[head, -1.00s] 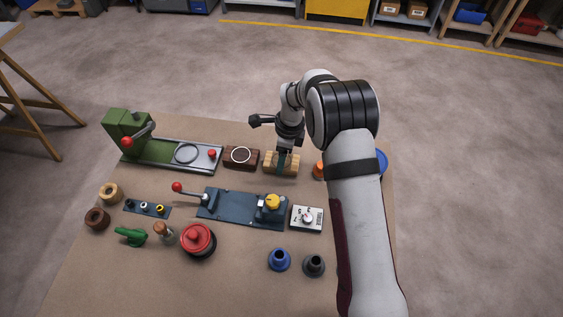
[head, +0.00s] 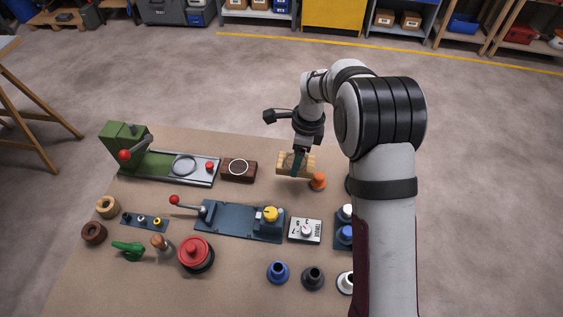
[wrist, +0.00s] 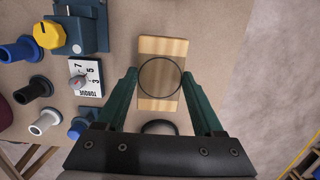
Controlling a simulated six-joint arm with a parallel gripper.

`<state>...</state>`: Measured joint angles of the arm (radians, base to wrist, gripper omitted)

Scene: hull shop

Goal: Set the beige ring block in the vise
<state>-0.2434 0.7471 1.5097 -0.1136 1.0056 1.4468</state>
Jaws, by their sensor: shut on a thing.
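The beige ring block (head: 284,165) is a pale wooden block beside the orange piece. In the wrist view the block (wrist: 160,46) shows a thin dark ring on its face. My gripper (head: 297,168) is shut on it, one green finger at each side; in the wrist view the fingers (wrist: 161,78) flank the ring. The block looks lifted a little off the bench; the gap beneath is unclear. No label marks the vise. A green fixture (head: 127,140) with a red-knobbed lever and ringed steel bed stands left; a blue lever fixture (head: 228,218) stands in the middle.
A dark brown ring block (head: 238,171) lies beside the green fixture. An orange piece (head: 318,182) is close to the held block. A dial card (head: 305,230) and several collars, knobs and a red-topped pot (head: 195,253) fill the front. Bare bench lies behind the brown block.

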